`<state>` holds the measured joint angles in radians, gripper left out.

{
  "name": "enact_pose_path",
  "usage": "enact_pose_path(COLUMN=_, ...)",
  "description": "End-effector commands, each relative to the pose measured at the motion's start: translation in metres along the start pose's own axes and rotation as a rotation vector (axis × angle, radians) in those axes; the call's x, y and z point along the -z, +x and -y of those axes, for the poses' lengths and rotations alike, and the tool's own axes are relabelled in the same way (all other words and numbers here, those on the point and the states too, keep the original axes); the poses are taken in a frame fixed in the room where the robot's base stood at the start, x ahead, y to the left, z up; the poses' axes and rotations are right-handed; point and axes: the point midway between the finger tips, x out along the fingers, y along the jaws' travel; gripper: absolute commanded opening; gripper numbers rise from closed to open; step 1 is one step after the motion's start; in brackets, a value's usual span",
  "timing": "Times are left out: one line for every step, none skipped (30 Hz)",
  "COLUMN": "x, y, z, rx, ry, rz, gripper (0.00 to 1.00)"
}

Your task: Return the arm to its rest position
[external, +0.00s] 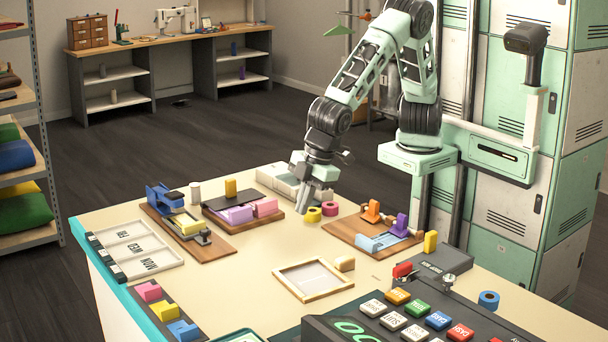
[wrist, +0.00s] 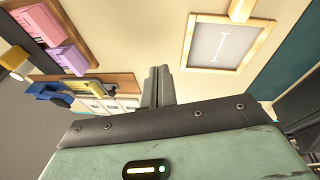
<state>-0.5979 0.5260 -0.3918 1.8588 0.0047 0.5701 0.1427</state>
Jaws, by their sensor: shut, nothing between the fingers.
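My gripper (external: 305,208) is shut and empty. It points down over the back part of the cream table (external: 256,268), at the end of my bent green arm. Its fingertips are just left of a yellow ring (external: 313,215) and a pink ring (external: 330,209). I cannot tell whether they touch the table top. In the wrist view the closed fingers (wrist: 157,85) show at the middle, with nothing between them.
Beside the gripper are a board with purple and pink blocks (external: 238,214) and a board with orange, purple and blue pieces (external: 372,238). A wooden frame (external: 313,279) lies nearer. A large keypad (external: 420,318) stands in front. Lockers (external: 520,220) stand behind my arm.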

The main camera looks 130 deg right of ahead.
Motion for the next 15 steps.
enact_pose_path(x=-0.028, y=-0.017, z=0.02, rx=0.068, ry=-0.025, rz=0.028, gripper=0.0)
enact_pose_path(x=-0.044, y=-0.025, z=0.032, rx=0.102, ry=-0.047, rz=0.044, gripper=0.0)
enact_pose_path(x=-0.066, y=-0.037, z=0.047, rx=0.143, ry=-0.08, rz=0.064, gripper=0.0)
enact_pose_path(x=-0.083, y=-0.047, z=0.057, rx=0.172, ry=-0.107, rz=0.077, gripper=0.0)
enact_pose_path(x=-0.101, y=-0.056, z=0.067, rx=0.197, ry=-0.134, rz=0.089, gripper=0.0)
enact_pose_path(x=-0.125, y=-0.069, z=0.078, rx=0.227, ry=-0.176, rz=0.105, gripper=0.0)
enact_pose_path(x=-0.143, y=-0.078, z=0.085, rx=0.245, ry=-0.208, rz=0.114, gripper=0.0)
enact_pose_path(x=-0.161, y=-0.087, z=0.091, rx=0.261, ry=-0.24, rz=0.123, gripper=0.0)
enact_pose_path(x=-0.185, y=-0.097, z=0.097, rx=0.276, ry=-0.285, rz=0.133, gripper=0.0)
enact_pose_path(x=-0.203, y=-0.103, z=0.1, rx=0.284, ry=-0.318, rz=0.139, gripper=0.0)
enact_pose_path(x=-0.22, y=-0.109, z=0.102, rx=0.288, ry=-0.349, rz=0.145, gripper=0.0)
enact_pose_path(x=-0.24, y=-0.115, z=0.103, rx=0.291, ry=-0.389, rz=0.152, gripper=0.0)
enact_pose_path(x=-0.254, y=-0.119, z=0.104, rx=0.29, ry=-0.415, rz=0.156, gripper=0.0)
enact_pose_path(x=-0.267, y=-0.121, z=0.103, rx=0.289, ry=-0.439, rz=0.161, gripper=0.0)
enact_pose_path(x=-0.281, y=-0.124, z=0.102, rx=0.285, ry=-0.467, rz=0.164, gripper=0.0)
